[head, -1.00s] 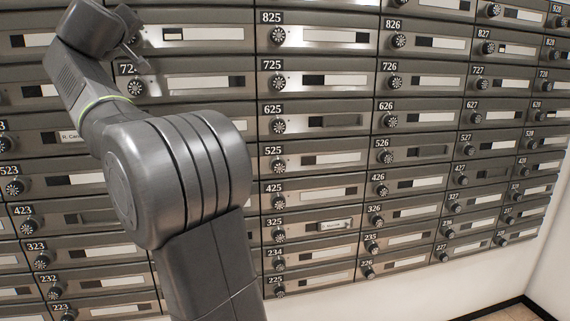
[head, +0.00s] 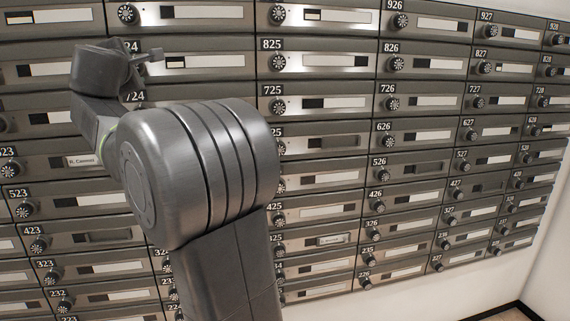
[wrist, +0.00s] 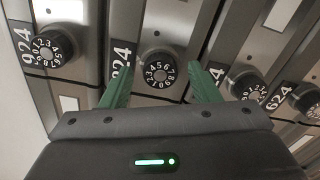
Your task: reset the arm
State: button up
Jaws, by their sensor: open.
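My gripper (head: 155,54) is at the upper left of the head view, in front of the left end of mailbox 824 (head: 205,62). In the wrist view, my gripper (wrist: 162,78) is open, with its two green fingers spread apart. The round black dial of 824 (wrist: 158,72) shows between the fingers. I see nothing held in them. I cannot tell how far the fingertips are from the mailbox front. My arm's big joint covers parts of the 600 to 300 rows in the head view.
A wall of grey metal mailboxes (head: 320,180) with dials and name slots fills the head view. Dials 924 (wrist: 52,46) and 724 (wrist: 248,86) flank the gripper in the wrist view. A white wall (head: 545,270) and some floor show at the lower right.

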jog(key=shift+n, duration=0.5)
